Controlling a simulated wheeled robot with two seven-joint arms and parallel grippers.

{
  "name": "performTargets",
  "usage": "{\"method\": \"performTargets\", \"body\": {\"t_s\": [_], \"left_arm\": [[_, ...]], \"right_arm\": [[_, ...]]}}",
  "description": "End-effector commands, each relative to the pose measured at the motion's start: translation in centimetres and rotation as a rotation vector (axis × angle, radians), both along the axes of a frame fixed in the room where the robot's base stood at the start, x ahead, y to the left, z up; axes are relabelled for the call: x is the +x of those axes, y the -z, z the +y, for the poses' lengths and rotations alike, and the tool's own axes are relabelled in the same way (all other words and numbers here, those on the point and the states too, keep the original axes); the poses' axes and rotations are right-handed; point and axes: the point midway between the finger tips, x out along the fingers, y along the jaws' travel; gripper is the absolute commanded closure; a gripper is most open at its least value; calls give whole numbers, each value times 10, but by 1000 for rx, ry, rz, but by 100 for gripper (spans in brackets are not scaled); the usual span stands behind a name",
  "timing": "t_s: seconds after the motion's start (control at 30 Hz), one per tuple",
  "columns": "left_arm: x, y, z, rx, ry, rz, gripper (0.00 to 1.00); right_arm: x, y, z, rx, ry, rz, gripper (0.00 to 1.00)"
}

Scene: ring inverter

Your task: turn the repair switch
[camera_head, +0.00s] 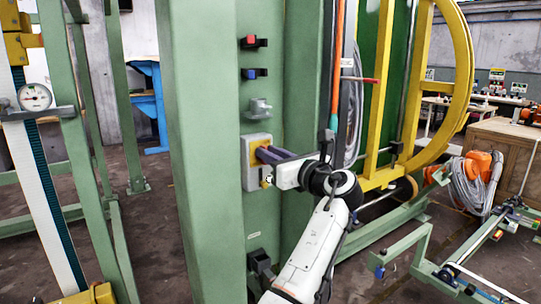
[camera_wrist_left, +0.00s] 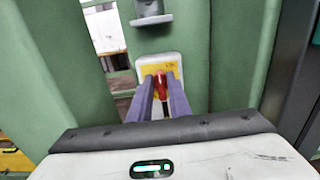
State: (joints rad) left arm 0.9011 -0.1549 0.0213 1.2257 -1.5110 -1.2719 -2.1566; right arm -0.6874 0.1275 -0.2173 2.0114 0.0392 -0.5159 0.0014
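The repair switch is a grey-white box with a yellow face (camera_head: 251,152) on the green column, in the middle of the head view. In the left wrist view its yellow plate (camera_wrist_left: 173,67) and red handle (camera_wrist_left: 160,84) show straight ahead. My left gripper (camera_head: 262,153) reaches the switch from the right in the head view. Its two purple fingers (camera_wrist_left: 161,90) stand close on either side of the red handle, which fills the narrow gap between them. The fingers hide part of the switch. My right gripper is in neither view.
Above the switch on the green column (camera_head: 200,150) sit a grey rotary knob (camera_head: 259,107), a blue switch (camera_head: 254,73) and a red switch (camera_head: 253,42). A dark fitting (camera_head: 261,263) sits low on the column. Hanging cables and a yellow frame (camera_head: 465,60) stand to the right.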

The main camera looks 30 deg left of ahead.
Motion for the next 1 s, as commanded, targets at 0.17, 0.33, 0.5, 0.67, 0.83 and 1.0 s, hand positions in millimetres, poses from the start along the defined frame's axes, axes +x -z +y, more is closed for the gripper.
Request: {"method": "performTargets", "body": {"t_s": [0.17,0.33,0.5,0.67,0.83,1.0], "left_arm": [[0,0,0,0,0,0,100],[0,0,0,-2,0,-6,100],[-1,-1,0,-18,0,-44,100],[-2,-1,0,-53,-1,-126,100],[-4,0,1,-107,-1,-256,100],[-5,1,2,-169,-1,-406,100]], "right_arm": [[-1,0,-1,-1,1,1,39],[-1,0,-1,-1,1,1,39],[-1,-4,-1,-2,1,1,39],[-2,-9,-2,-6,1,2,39],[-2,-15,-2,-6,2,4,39],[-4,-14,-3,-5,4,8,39]]}}
